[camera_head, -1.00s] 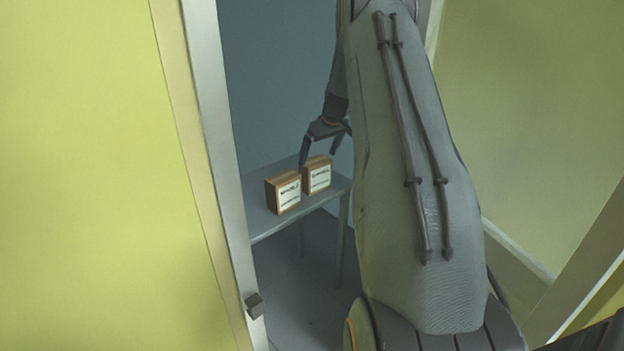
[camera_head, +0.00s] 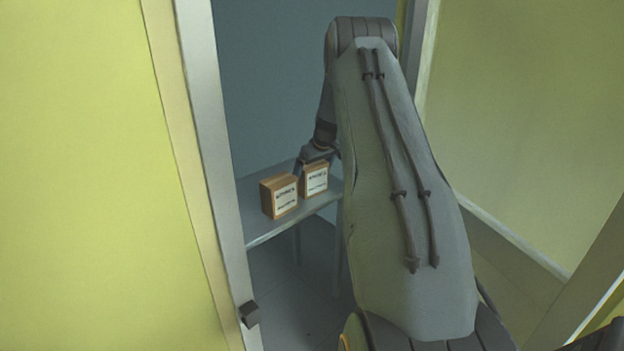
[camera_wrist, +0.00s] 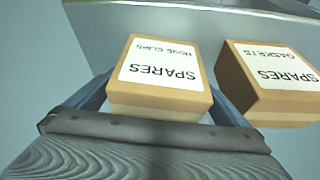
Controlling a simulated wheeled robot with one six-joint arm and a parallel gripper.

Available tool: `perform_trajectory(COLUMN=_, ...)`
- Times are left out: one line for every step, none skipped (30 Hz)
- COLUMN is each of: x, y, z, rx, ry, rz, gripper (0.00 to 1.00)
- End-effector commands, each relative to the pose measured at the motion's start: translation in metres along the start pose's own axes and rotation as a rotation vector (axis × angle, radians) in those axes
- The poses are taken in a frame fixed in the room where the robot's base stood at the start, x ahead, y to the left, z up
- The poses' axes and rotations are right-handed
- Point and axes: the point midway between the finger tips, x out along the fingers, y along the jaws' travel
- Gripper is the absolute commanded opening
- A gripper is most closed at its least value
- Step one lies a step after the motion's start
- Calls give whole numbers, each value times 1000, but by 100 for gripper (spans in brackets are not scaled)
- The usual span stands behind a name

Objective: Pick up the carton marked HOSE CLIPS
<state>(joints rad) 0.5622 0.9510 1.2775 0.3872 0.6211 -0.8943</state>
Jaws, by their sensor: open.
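The carton marked HOSE CLIPS (camera_wrist: 157,95) is a brown box with a white SPARES label, upside down in the wrist view. It is the right-hand carton in the head view (camera_head: 315,181), standing on a grey table, its small print not readable there. My gripper (camera_head: 316,160) is down at this carton. In the wrist view my gripper (camera_wrist: 163,93) is open, with one finger on each side of the carton. The fingers are partly hidden behind the carton, so I cannot tell whether they touch it.
A similar carton marked GASKETS (camera_wrist: 272,85) stands close beside it, with a narrow gap where one finger sits. It is the left carton in the head view (camera_head: 279,198). The grey table (camera_head: 262,232) is otherwise clear. A door frame (camera_head: 209,150) stands left of the table.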

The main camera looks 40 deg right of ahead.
Motion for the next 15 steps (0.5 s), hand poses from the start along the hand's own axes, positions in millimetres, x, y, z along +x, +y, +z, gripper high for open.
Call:
perform_trajectory(x=9, y=0, z=2, rx=0, ry=-2, rz=-2, gripper=100)
perform_trajectory(x=13, y=0, z=2, rx=1, ry=-3, rz=-2, gripper=100)
perform_trajectory(x=18, y=0, z=2, rx=0, ry=-2, rz=-2, gripper=100)
perform_trajectory(x=22, y=0, z=2, rx=0, ry=-2, rz=-2, gripper=100)
perform_trajectory(x=26, y=0, z=2, rx=0, ry=-2, rz=-2, gripper=100)
perform_trajectory(x=29, y=0, z=2, rx=-1, ry=-1, rz=-2, gripper=100)
perform_trajectory(x=31, y=1, z=2, rx=-1, ry=-1, rz=-1, gripper=100)
perform_trajectory(x=33, y=1, z=2, rx=-1, ry=-1, rz=-1, gripper=100)
perform_trajectory(x=34, y=1, z=2, rx=-1, ry=-1, rz=-1, gripper=100)
perform_trajectory(x=35, y=1, z=2, rx=-1, ry=-1, rz=-1, gripper=100)
perform_trajectory(x=35, y=1, z=2, rx=-1, ry=-1, rz=-1, gripper=100)
perform_trajectory(x=35, y=1, z=2, rx=-1, ry=-1, rz=-1, gripper=100)
perform_trajectory(x=35, y=1, z=2, rx=-1, ry=-1, rz=-1, gripper=100)
perform_trajectory(x=35, y=1, z=2, rx=-1, ry=-1, rz=-1, gripper=100)
perform_trajectory(x=35, y=1, z=2, rx=-1, ry=-1, rz=-1, gripper=100)
